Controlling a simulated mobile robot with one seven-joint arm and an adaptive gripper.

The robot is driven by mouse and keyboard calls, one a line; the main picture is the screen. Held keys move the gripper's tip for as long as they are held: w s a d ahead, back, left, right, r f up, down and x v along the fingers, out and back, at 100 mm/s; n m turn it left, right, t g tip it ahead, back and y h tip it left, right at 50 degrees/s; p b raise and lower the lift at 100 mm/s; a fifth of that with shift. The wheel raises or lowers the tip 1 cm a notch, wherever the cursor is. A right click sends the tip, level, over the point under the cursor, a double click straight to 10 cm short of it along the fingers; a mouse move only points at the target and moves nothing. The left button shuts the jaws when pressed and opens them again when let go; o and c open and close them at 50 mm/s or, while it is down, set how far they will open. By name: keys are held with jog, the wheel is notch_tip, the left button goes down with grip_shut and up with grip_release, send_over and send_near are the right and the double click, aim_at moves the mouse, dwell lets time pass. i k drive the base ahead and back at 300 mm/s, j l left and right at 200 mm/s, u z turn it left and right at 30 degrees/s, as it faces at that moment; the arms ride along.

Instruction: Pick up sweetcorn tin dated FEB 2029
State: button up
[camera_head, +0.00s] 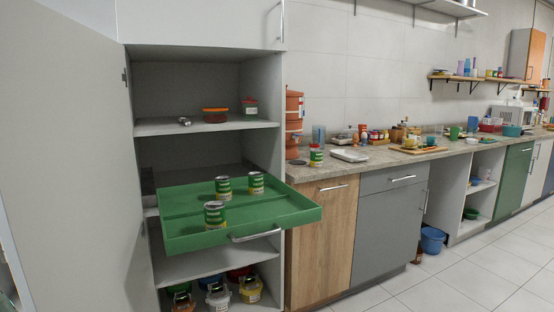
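Three green tins stand upright in a pulled-out green drawer in the head view. One tin (214,215) is near the drawer's front, one (223,188) is behind it, and one (256,183) is to the right at the back. A similar green tin (316,155) with a red band stands on the counter's left end. The labels are too small to read, so I cannot tell which tin is dated FEB 2029. My gripper is not in view.
The green drawer (290,217) juts out of the tall cabinet, whose white door (70,150) stands open at left. Lidded containers (215,115) sit on the shelf above; tubs (250,288) sit below. The counter (380,160) holds many items. The tiled floor (450,280) at right is clear.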

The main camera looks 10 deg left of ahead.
aim_at(316, 154)
jog(key=i+l+u, duration=0.3)
jog(key=u, duration=0.15)
jog(key=i+l+u, duration=0.2)
jog(key=l+u, duration=0.25)
jog(key=i+l, duration=0.15)
jog(key=l, duration=0.15)
jog(key=i+l+u, duration=0.1)
jog(key=l, duration=0.2)
jog(key=i+l, duration=0.15)
jog(key=l, duration=0.2)
jog(key=i+l+u, duration=0.1)
jog(key=l, duration=0.2)
jog(key=i+l, duration=0.4)
jog(key=i, duration=0.15)
jog(key=i+l, duration=0.4)
jog(key=i, duration=0.1)
